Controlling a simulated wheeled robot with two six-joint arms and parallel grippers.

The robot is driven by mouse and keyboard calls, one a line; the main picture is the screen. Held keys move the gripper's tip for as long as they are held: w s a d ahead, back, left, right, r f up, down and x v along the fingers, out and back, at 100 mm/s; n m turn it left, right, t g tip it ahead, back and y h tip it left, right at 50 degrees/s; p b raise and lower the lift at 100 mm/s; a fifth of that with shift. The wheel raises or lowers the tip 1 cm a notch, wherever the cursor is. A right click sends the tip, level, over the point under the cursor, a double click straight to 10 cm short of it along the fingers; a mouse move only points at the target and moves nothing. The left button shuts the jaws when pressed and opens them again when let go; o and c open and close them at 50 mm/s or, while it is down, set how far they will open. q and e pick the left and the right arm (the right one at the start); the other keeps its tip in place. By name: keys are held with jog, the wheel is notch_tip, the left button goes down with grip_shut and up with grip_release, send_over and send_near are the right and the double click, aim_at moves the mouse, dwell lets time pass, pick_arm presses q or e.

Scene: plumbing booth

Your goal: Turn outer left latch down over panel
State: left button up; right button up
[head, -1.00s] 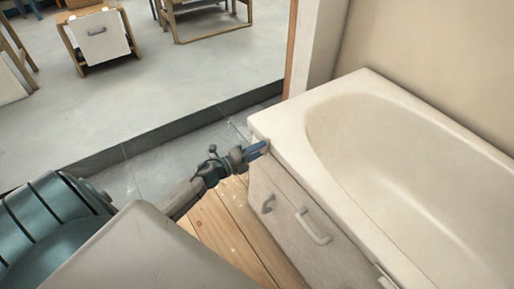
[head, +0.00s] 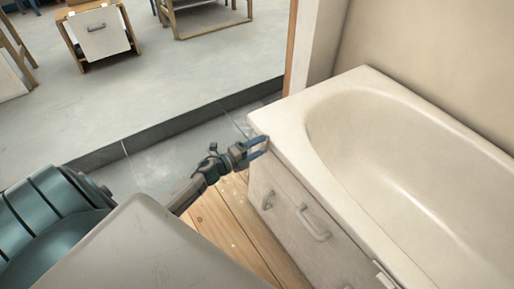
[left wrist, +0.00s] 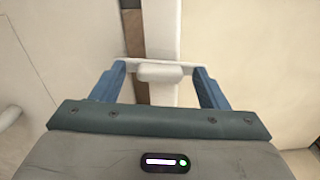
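My left gripper (head: 262,146) is at the left end of the bathtub's front, just under the rim corner. In the left wrist view its two blue fingers (left wrist: 160,78) are spread apart. A small white latch (left wrist: 158,73) lies crosswise between the fingertips; I cannot tell if they touch it. The latch is in front of a white upright strip with a brown strip beside it. The pale front panel (head: 290,222) is below the tub rim and also fills the left of the wrist view (left wrist: 50,50). My right gripper is not in view.
The white bathtub (head: 410,170) fills the right side. The panel carries a small handle (head: 267,200) and a larger handle (head: 313,225). Another white fitting (head: 385,277) is at the lower right. Wooden boards (head: 228,222) cover the floor before the panel.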

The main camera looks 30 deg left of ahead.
pick_arm(q)
jog(key=shift+s, duration=0.1)
jog(key=v, duration=1)
jog(key=shift+s+a, duration=0.15)
jog(key=shift+s, duration=0.1)
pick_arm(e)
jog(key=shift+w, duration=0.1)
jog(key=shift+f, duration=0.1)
